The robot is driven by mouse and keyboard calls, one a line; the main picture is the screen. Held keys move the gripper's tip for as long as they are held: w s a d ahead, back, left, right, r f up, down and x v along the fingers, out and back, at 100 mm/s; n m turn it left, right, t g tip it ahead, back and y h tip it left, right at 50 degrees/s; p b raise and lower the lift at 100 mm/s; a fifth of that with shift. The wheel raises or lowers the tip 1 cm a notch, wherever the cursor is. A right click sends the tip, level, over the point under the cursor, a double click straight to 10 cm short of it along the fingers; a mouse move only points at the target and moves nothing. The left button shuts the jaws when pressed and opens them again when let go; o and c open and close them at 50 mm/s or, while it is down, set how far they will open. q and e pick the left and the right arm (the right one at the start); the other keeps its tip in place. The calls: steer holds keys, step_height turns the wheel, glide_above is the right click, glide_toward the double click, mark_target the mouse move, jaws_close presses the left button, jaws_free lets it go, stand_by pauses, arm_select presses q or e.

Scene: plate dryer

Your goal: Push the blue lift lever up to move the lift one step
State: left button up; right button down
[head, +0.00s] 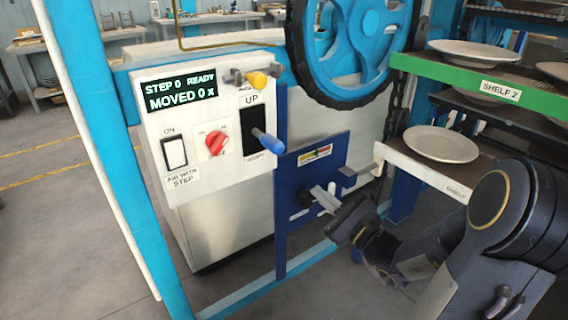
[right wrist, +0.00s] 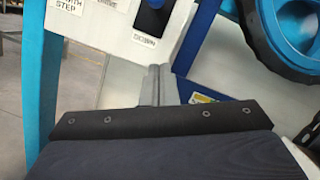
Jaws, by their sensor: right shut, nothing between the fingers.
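The blue lift lever (head: 268,140) sticks out of a black slot plate (head: 254,118) marked UP, on the right part of the white control box. The lever's blue end also shows at the top edge of the right wrist view (right wrist: 155,3). My right gripper (head: 324,198) is shut and empty. It is below and to the right of the lever, apart from it, in front of a blue panel. In the right wrist view its closed fingers (right wrist: 156,85) point toward the box, below the slot plate. My left gripper is not in view.
The box has a display (head: 180,92) reading STEP 0 READY, MOVED 0 x, a red knob (head: 216,142), a white switch (head: 174,153) and a yellow knob (head: 257,80). A blue wheel (head: 352,45) is above right. Shelves with plates (head: 441,144) stand at right.

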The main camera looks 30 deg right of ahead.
mark_target(266, 139)
steer(key=shift+w, duration=0.1)
steer(key=w+a+r, duration=0.3)
steer(key=w+r, duration=0.2)
steer(key=w, duration=0.4)
steer(key=shift+w+a+r, duration=0.15)
steer(key=shift+a+r, duration=0.2)
steer(key=shift+a, duration=0.05)
